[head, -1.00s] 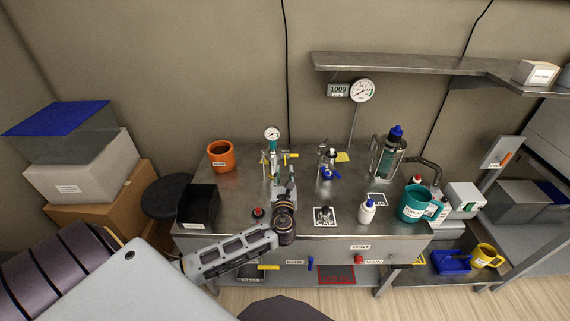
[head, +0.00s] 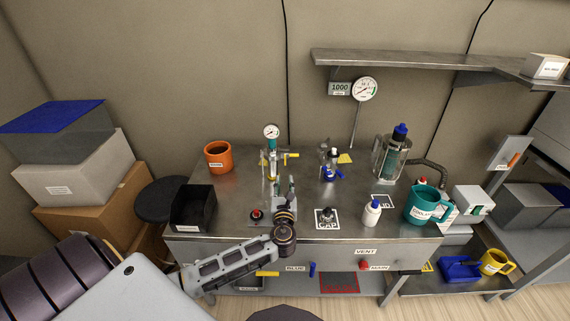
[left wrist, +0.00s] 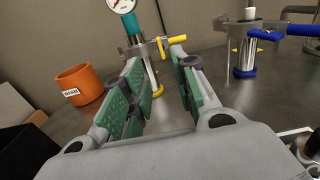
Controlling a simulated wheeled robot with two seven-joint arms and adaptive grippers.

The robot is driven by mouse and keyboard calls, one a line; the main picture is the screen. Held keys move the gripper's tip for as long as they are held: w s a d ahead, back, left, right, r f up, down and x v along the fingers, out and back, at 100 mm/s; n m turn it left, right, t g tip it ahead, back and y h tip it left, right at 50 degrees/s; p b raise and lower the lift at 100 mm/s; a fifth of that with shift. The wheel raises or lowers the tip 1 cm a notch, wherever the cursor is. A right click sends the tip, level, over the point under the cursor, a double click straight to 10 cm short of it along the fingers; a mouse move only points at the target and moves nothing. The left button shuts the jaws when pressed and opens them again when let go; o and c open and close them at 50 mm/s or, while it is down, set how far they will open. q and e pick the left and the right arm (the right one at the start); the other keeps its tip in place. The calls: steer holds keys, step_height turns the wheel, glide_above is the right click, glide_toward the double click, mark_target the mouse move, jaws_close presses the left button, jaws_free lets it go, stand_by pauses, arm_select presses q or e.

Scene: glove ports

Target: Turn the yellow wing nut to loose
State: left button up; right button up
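The yellow wing nut (left wrist: 161,48) appears to be the small yellow piece at the clamp on a metal post under a teal-bodied gauge (left wrist: 131,22). A yellow handle (left wrist: 177,38) sticks out to the right beside it. In the head view the yellow parts (head: 291,156) are small, at the back left of the bench. My left gripper (head: 287,183) is in front of the post. In the left wrist view its green-padded fingers (left wrist: 158,75) are apart and empty, with the post beyond the gap between them. My right gripper is not in view.
A similar post with blue handles (head: 329,173) stands to the right. An orange pot (head: 218,157) and a black bin (head: 193,208) are on the left. A red button (head: 256,215), a white bottle (head: 372,212) and a teal jug (head: 424,204) stand on the metal bench (head: 240,190).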

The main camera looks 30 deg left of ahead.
arm_select(q)
glide_toward(285, 160)
steer(key=x, duration=0.7)
steer(key=shift+a+r, duration=0.1)
steer(key=shift+x, duration=0.8)
steer(key=shift+w, duration=0.2)
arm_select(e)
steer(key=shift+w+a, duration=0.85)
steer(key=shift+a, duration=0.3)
arm_select(q)
jaws_close()
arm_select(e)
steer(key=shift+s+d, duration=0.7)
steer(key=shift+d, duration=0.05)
